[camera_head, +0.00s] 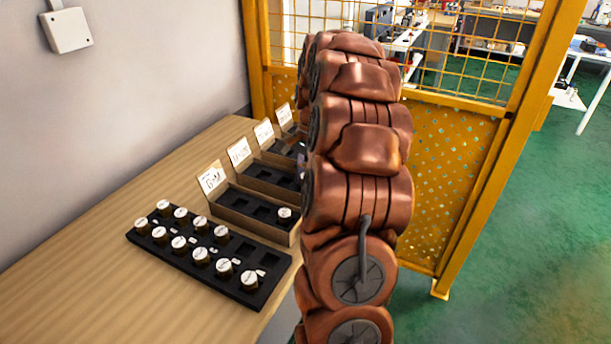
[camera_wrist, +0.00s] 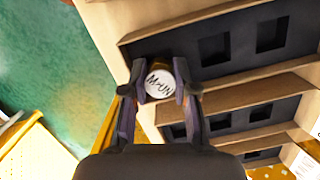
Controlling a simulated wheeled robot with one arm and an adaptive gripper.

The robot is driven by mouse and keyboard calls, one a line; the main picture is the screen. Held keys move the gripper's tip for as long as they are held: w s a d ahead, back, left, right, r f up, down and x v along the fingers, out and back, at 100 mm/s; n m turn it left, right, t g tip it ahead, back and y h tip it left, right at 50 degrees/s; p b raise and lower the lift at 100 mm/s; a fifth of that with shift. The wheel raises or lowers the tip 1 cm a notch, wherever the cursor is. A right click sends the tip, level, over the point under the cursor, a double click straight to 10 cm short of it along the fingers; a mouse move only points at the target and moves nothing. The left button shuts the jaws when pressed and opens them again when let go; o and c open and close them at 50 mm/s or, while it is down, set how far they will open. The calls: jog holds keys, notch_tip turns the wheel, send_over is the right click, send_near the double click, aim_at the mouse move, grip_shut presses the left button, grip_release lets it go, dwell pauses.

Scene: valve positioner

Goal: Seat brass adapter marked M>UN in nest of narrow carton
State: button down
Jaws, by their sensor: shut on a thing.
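My gripper (camera_wrist: 161,84) is shut on the brass adapter (camera_wrist: 159,86), whose white round top reads M>UN in the wrist view. The adapter is at the left end of a carton (camera_wrist: 180,40) with dark square nests, two of them visibly empty. Whether it touches the carton or hangs above it, I cannot tell. Several cartons stand in a row there, the front one (camera_head: 262,228) with a card (camera_head: 212,178) that seems to read G>M. I cannot tell which carton is the narrow one.
A black tray (camera_head: 150,246) with several white-topped adapters lies on the wooden table (camera_head: 70,265). One adapter (camera_head: 285,213) sits in the front carton's right end. More cartons (camera_wrist: 240,90) lie beside the one under my gripper. A yellow mesh fence (camera_head: 440,170) stands beyond my arm.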

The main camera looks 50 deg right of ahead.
jog(key=shift+f, duration=0.7)
jog(key=c, duration=0.8)
grip_release()
jog(key=shift+r, duration=0.15)
jog(key=shift+d+r, duration=0.3)
jog(key=shift+r, duration=1.65)
jog(key=shift+d+r, duration=0.3)
jog(key=shift+r, duration=1.6)
jog(key=shift+d+r, duration=0.3)
jog(key=shift+r, duration=1.65)
